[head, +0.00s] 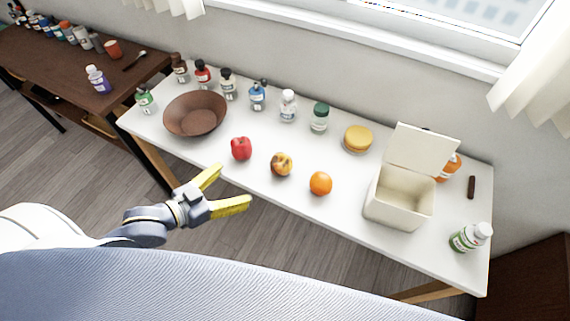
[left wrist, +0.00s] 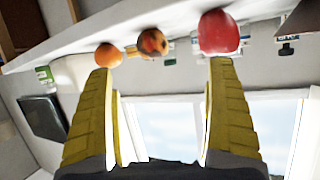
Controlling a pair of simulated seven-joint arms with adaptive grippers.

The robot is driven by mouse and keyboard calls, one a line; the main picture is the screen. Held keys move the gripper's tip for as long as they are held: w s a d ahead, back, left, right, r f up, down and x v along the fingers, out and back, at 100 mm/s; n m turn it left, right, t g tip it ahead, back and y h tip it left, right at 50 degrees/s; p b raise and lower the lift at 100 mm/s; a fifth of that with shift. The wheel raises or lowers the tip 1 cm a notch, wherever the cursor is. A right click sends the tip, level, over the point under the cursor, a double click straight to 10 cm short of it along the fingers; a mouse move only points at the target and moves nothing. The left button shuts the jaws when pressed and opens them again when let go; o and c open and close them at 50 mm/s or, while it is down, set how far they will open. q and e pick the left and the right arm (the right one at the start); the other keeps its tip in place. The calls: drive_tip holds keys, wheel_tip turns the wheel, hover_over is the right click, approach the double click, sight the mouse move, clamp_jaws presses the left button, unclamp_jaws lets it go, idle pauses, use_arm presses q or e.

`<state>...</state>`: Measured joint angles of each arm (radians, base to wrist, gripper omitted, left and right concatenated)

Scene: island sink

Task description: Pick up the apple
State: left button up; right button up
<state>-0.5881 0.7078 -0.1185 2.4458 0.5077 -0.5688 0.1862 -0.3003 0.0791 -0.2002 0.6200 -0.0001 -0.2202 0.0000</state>
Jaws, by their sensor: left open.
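A red apple (head: 241,148) stands on the white table (head: 340,212) near its front edge, right of the brown bowl. In the left wrist view the red apple (left wrist: 219,33) shows at the upper right, beyond one finger. My left gripper (head: 236,188) is open and empty, in front of the table's edge, just nearer to me than the apple; its yellow fingers (left wrist: 160,115) are spread wide in the left wrist view. A gap shows between the fingers and the apple. My right gripper is not in view.
A mottled yellow-red fruit (head: 281,164) and an orange (head: 320,183) sit right of the apple. A brown bowl (head: 196,114) is at the left, several bottles line the back, and an open white box (head: 398,196) stands at the right.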

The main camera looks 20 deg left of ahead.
sight(280, 165)
use_arm(q)
drive_tip(key=shift+h, duration=0.3)
drive_tip(key=x, duration=0.5)
drive_tip(key=d+x, duration=0.1)
drive_tip(key=x, duration=0.5)
drive_tip(key=r+x, duration=0.1)
drive_tip(key=x, duration=0.5)
drive_tip(key=shift+s+d, duration=0.2)
drive_tip(key=shift+d, duration=0.1)
drive_tip(key=c, duration=1.5)
